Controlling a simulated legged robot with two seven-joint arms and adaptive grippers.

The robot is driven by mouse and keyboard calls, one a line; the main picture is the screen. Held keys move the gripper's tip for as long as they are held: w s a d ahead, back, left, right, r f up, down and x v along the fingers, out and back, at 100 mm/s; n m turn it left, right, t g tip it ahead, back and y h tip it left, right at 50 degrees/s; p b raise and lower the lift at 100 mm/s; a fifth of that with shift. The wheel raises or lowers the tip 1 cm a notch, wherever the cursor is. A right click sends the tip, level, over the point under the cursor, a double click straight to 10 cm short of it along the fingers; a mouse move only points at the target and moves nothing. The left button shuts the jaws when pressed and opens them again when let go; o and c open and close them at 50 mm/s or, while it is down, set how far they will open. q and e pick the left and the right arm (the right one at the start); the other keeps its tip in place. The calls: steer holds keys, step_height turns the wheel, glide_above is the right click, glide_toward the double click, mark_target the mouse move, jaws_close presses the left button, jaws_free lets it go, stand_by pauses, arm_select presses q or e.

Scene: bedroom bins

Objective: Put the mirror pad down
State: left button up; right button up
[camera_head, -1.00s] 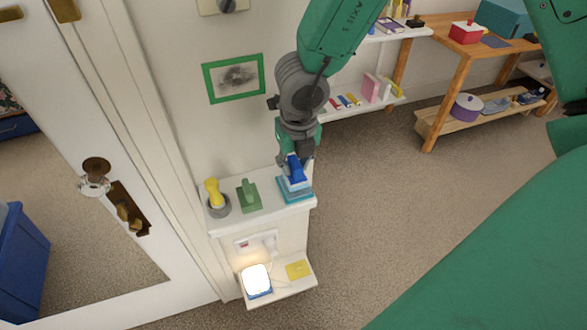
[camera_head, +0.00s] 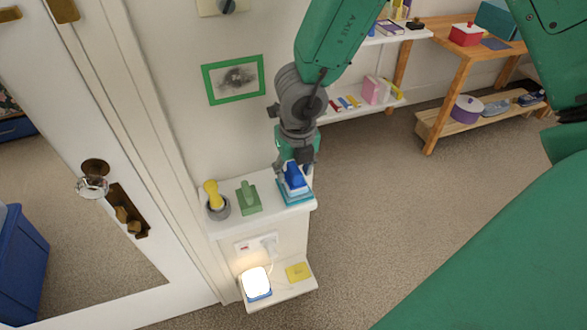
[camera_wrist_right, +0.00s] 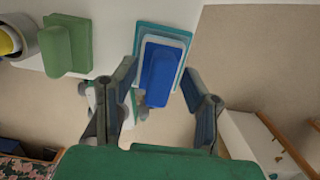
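The mirror pad, a blue handle (camera_head: 295,182) on a light-blue and teal layered base, rests flat at the right end of the small white shelf (camera_head: 233,222). It also shows in the right wrist view (camera_wrist_right: 160,78). My right gripper (camera_head: 294,167) is just above the pad. Its fingers are spread, one on each side of the blue handle, and in the wrist view gaps show between the fingers (camera_wrist_right: 160,95) and the handle. It holds nothing. My left gripper is not in view.
A green handled block (camera_head: 248,197) and a yellow-handled thing in a grey cup (camera_head: 217,207) stand left of the pad. Below are a lit lamp (camera_head: 256,282) and a yellow card (camera_head: 298,271). A white door is at left. Carpet right of the shelf is clear.

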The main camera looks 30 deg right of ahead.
mark_target(297, 174)
step_height(297, 174, up, 14)
steer(key=s+p, duration=0.2)
steer(key=p, duration=0.2)
steer(key=s+d+f+n+h, duration=0.2)
steer(key=s+d+f+n, duration=0.1)
steer(key=f+n, duration=0.55)
steer(key=s+d+f+n+h, duration=0.1)
steer(key=s+d+f+n, duration=0.15)
steer(key=f+n, duration=0.6)
steer(key=s+a+f+n+y, duration=0.1)
steer(key=s+a+f+n, duration=0.1)
steer(key=s+f+n, duration=0.2)
steer(key=s+a+f+n+y, duration=0.2)
steer(key=s+f+n, duration=0.3)
steer(key=s+n, duration=0.6)
steer(key=n, duration=0.7)
steer(key=shift+a+g, duration=0.2)
steer(key=shift+g, duration=0.2)
steer(key=f+b, duration=0.1)
steer(key=b, duration=0.1)
steer(key=f+b, duration=0.2)
steer(key=shift+w+f, duration=0.2)
steer(key=shift+f, duration=0.1)
